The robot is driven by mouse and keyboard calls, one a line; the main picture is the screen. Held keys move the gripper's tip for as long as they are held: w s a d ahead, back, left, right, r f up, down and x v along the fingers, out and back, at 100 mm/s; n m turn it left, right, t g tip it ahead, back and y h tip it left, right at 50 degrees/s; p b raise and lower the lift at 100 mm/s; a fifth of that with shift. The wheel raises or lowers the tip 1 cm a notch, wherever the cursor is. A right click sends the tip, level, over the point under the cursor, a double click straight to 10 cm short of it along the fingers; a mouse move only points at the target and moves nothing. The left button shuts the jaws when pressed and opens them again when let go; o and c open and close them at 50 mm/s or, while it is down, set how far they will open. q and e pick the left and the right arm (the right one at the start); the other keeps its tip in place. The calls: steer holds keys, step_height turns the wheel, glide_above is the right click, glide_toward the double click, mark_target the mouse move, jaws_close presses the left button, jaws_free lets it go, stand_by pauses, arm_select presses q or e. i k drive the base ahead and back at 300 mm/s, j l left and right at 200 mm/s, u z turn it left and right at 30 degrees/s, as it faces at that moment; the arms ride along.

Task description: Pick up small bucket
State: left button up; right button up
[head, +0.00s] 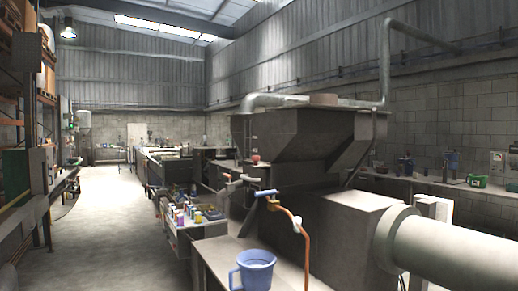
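A small red container (256,158) sits farther back by the hopper. I cannot tell which of these the task calls the small bucket. Neither of my grippers is in view.
An orange pipe with a blue-handled tap (267,193) rises just behind the blue bucket. A large grey hopper machine (300,135) and a thick pale pipe (455,250) fill the right. A trolley (200,228) holds several colored cans. Clear floor (110,230) lies left.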

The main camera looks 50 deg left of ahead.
mark_target(255, 268)
steer(key=u, duration=1.7)
steer(key=i+l+u, duration=0.15)
steer(key=u, duration=0.3)
steer(key=i+l+u, duration=0.15)
steer(key=l+u, duration=0.15)
steer(key=u, duration=0.15)
steer(key=i+l+u, duration=0.1)
steer(key=l, duration=0.45)
steer(key=i+l+u, duration=0.15)
steer(key=l, duration=0.45)
steer(key=i+l+u, duration=0.1)
steer(key=l, duration=0.45)
steer(key=i+l+u, duration=0.1)
steer(key=l, duration=0.5)
steer(key=i+l, duration=0.1)
steer(key=i, duration=0.15)
